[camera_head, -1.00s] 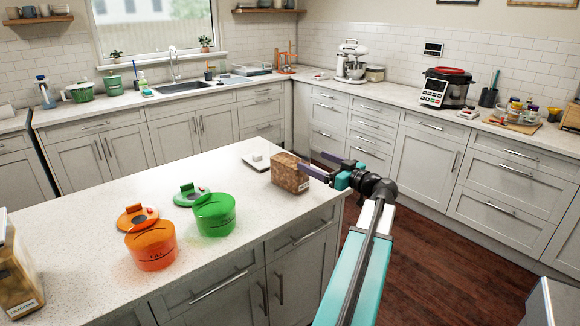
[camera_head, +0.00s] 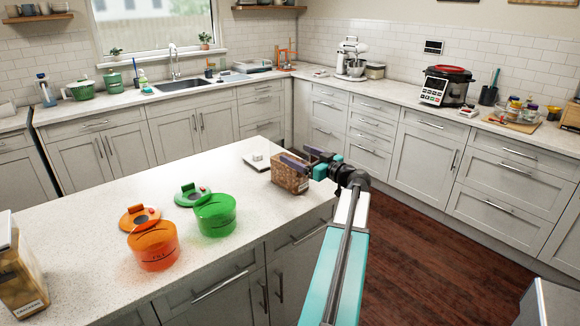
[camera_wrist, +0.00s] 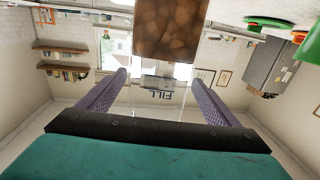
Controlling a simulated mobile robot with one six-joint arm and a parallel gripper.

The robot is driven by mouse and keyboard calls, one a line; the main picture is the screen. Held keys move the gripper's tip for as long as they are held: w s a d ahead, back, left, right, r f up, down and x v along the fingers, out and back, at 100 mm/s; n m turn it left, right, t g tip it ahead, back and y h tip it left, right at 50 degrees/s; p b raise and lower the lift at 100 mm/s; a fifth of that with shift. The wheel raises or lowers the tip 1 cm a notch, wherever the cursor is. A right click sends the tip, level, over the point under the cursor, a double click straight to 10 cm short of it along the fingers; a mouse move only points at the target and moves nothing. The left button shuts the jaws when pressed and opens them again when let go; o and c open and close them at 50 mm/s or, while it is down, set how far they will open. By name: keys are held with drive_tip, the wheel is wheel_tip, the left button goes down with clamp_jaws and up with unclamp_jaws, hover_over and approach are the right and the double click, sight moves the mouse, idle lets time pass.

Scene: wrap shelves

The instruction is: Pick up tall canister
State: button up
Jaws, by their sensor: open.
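A clear canister with brown contents (camera_head: 290,180) stands upright at the right end of the island counter. My gripper (camera_head: 303,158) is open at its upper part, with the purple fingers spread. In the wrist view, the canister's brown contents (camera_wrist: 170,28) fill the top middle, and its clear part with a "FILL" marking shows between the fingertips of my gripper (camera_wrist: 157,80). I see gaps beside both fingers and no clear contact. Part of the canister's top is hidden behind the gripper in the head view.
A white lid with a knob (camera_head: 257,161) lies behind the canister. Orange (camera_head: 153,248) and green (camera_head: 215,216) containers stand to the left, with their lids behind them. A canister labelled crackers (camera_head: 20,275) is at the far left. The floor (camera_head: 415,255) right of the island is clear.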

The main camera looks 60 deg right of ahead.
drive_tip(key=p+x, duration=0.2)
drive_tip(key=x, duration=0.3)
drive_tip(key=shift+d+f, duration=0.1)
drive_tip(key=shift+f, duration=0.05)
idle(0.7)
drive_tip(key=shift+w+p, duration=0.1)
drive_tip(key=shift+p, duration=0.2)
clamp_jaws()
